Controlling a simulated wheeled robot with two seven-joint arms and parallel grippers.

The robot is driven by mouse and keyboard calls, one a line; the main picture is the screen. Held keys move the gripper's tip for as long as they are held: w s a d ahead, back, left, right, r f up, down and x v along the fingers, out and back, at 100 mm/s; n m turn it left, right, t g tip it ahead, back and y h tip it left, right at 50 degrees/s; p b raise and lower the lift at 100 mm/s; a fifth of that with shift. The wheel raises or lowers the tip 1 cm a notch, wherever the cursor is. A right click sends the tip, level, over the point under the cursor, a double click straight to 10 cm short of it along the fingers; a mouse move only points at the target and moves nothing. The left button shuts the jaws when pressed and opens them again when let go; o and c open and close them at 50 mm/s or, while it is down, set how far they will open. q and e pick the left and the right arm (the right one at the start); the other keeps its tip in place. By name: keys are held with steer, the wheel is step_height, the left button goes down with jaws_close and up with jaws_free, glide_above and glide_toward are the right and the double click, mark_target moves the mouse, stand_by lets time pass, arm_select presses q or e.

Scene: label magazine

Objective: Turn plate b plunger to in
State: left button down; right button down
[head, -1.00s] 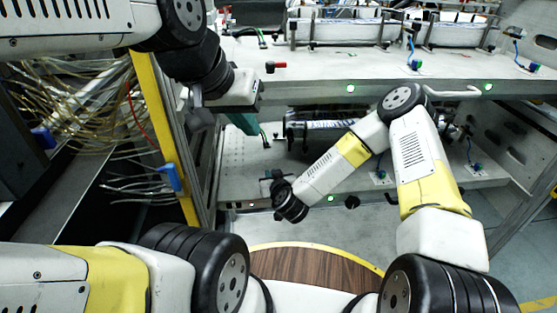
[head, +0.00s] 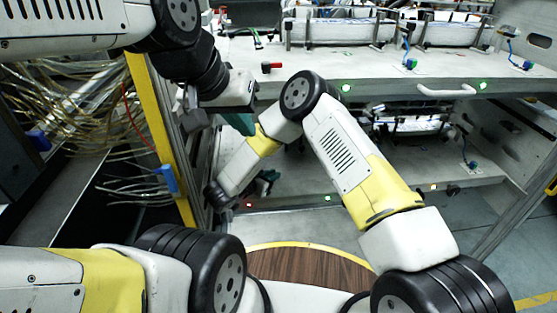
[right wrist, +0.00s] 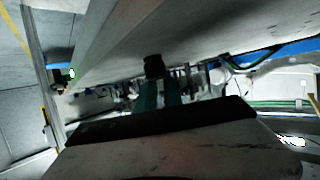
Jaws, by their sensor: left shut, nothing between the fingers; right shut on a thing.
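My right gripper (right wrist: 160,85) shows in the right wrist view with its teal fingers shut on a black knob (right wrist: 153,66) beside a grey plate edge. The knob looks like a plunger, but I cannot tell which plate it belongs to. Another black knob (head: 453,190) sits on that plate's front edge at the right. My left gripper (head: 240,123), with teal fingers, is shut and empty left of the upper plate (head: 330,70).
A red-handled part (head: 271,67) lies on the upper plate. A white handle (head: 446,91) sticks out from its front. The lower edge has a red light (head: 249,204), a green light (head: 328,198) and an amber light (head: 433,187). Loose cables (head: 85,105) hang at the left.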

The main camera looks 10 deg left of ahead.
steer(key=shift+s+f+m+g+h, duration=0.2)
steer(key=shift+f+m+g+h, duration=0.25)
steer(key=shift+m+h, duration=0.3)
steer(key=shift+d+r, duration=0.1)
steer(key=c, duration=1.5)
jaws_free()
steer(key=shift+r, duration=0.1)
steer(key=shift+w+r, duration=0.1)
